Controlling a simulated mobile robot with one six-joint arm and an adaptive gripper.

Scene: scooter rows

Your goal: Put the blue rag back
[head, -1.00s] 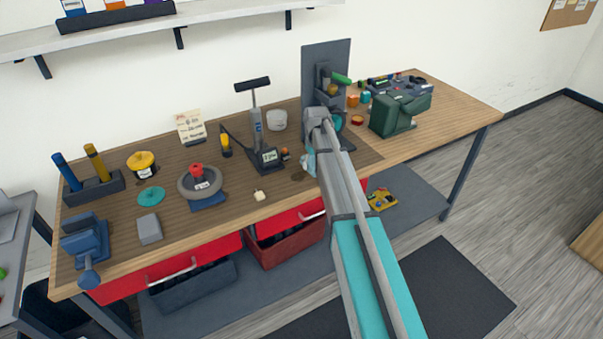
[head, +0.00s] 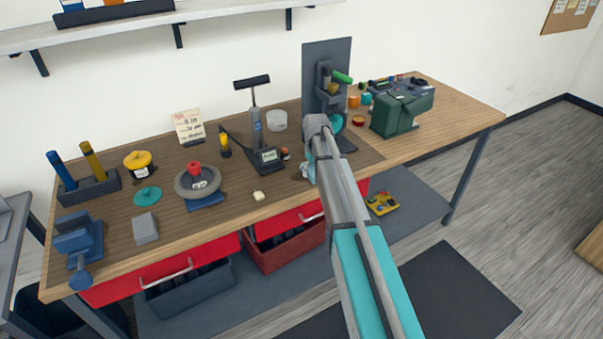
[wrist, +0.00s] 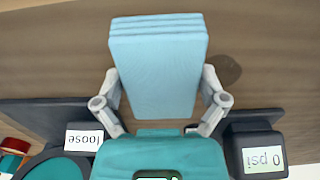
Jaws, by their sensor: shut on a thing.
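The blue rag (wrist: 158,66) is a light blue, folded, layered block in the wrist view. My gripper (wrist: 160,100) is shut on it, with a grey finger on each side. The rag is over the brown bench top, and I cannot tell its height above the wood. In the head view my gripper (head: 308,171) is low over the bench's front middle, right of the gauge with a display (head: 267,158). My own arm hides most of the gripper and the rag there.
A dark stain (wrist: 223,69) shows on the wood beside the rag. The "0 psi" gauge (wrist: 258,155) and a "loose" label (wrist: 84,138) are close to the gripper. A truing-type stand (head: 330,80) and green machine (head: 402,115) stand to the right.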

